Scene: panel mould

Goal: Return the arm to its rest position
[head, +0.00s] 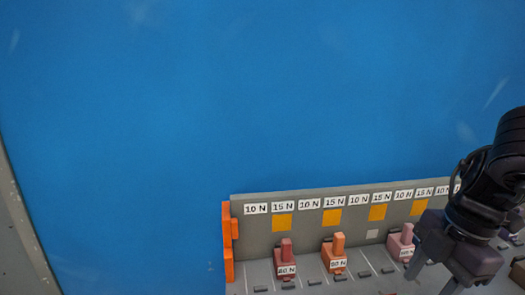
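My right arm comes in from the right edge, and its dark gripper (433,276) points down over the right part of the grey rack. Two grey fingers show with a gap between them, and nothing is seen held there. The gripper is in front of a pink block (393,246) and partly covers that end of the rack. Whether it touches anything is unclear. My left gripper is out of view.
A grey rack (262,238) with an orange end bracket (228,250) stands at the lower right, labelled 10 N and 15 N. A red block (286,258) and an orange block (334,252) stand in it. The large blue surface (180,120) is clear.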

